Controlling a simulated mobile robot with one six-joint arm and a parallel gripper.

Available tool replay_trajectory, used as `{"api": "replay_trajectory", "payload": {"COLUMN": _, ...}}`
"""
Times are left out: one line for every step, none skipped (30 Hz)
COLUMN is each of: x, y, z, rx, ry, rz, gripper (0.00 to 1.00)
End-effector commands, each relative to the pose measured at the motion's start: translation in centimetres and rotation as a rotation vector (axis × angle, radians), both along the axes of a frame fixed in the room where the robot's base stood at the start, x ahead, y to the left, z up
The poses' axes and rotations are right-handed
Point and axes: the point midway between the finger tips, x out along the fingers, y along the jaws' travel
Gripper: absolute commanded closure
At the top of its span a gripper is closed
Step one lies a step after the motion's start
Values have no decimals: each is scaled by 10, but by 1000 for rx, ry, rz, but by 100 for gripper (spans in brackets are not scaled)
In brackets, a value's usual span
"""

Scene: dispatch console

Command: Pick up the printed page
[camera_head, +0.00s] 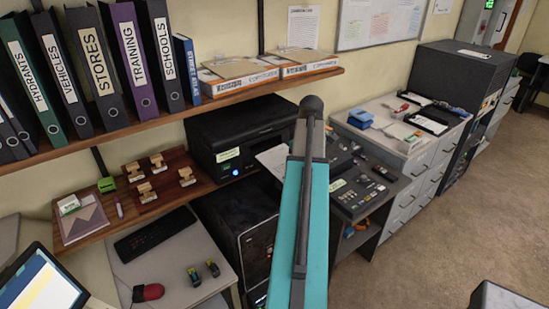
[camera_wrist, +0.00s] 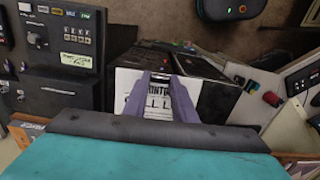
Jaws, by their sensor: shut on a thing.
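The printed page (camera_head: 272,162) is a white sheet in front of the black printer in the head view, partly covered by my teal arm. In the wrist view the page (camera_wrist: 128,92) shows large black letters, partly covered by the fingers. My gripper (camera_wrist: 169,82) is shut on the page, one purple-grey finger on either side of the lettering. My fingertips are hidden behind my arm in the head view. The black printer (camera_head: 238,133) has a lit blue button and a pale label. I cannot tell whether the page still touches it.
A shelf (camera_head: 170,116) of binders runs above the printer. A wooden board with stamps (camera_head: 160,180) lies left of it. A grey console with buttons (camera_head: 362,190) stands right of my arm. Drawers (camera_head: 408,190) stand further right. The carpet (camera_head: 465,200) at right is clear.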

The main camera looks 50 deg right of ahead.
Motion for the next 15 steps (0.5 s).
{"api": "replay_trajectory", "payload": {"x": 0, "y": 0, "z": 4, "rx": 0, "ry": 0, "rz": 0, "gripper": 95}}
{"api": "replay_trajectory", "payload": {"x": 0, "y": 0, "z": 6, "rx": 0, "ry": -1, "rz": 0, "gripper": 95}}
{"api": "replay_trajectory", "payload": {"x": 0, "y": 0, "z": 8, "rx": -1, "ry": -1, "rz": 0, "gripper": 95}}
{"api": "replay_trajectory", "payload": {"x": 0, "y": 0, "z": 10, "rx": -1, "ry": -1, "rz": 0, "gripper": 95}}
{"api": "replay_trajectory", "payload": {"x": 0, "y": 0, "z": 11, "rx": -1, "ry": -1, "rz": 0, "gripper": 95}}
{"api": "replay_trajectory", "payload": {"x": 0, "y": 0, "z": 13, "rx": -1, "ry": -1, "rz": 0, "gripper": 95}}
{"api": "replay_trajectory", "payload": {"x": 0, "y": 0, "z": 15, "rx": -1, "ry": -1, "rz": 0, "gripper": 95}}
{"api": "replay_trajectory", "payload": {"x": 0, "y": 0, "z": 16, "rx": -1, "ry": -1, "rz": 0, "gripper": 95}}
{"api": "replay_trajectory", "payload": {"x": 0, "y": 0, "z": 18, "rx": -1, "ry": -1, "rz": 0, "gripper": 95}}
{"api": "replay_trajectory", "payload": {"x": 0, "y": 0, "z": 19, "rx": -1, "ry": -1, "rz": 0, "gripper": 95}}
{"api": "replay_trajectory", "payload": {"x": 0, "y": 0, "z": 21, "rx": -1, "ry": -1, "rz": 0, "gripper": 95}}
{"api": "replay_trajectory", "payload": {"x": 0, "y": 0, "z": 23, "rx": 0, "ry": 0, "rz": 0, "gripper": 95}}
{"api": "replay_trajectory", "payload": {"x": 0, "y": 0, "z": 24, "rx": 0, "ry": 0, "rz": 0, "gripper": 95}}
{"api": "replay_trajectory", "payload": {"x": 0, "y": 0, "z": 26, "rx": 0, "ry": 0, "rz": 0, "gripper": 95}}
{"api": "replay_trajectory", "payload": {"x": 0, "y": 0, "z": 28, "rx": 0, "ry": -1, "rz": 0, "gripper": 95}}
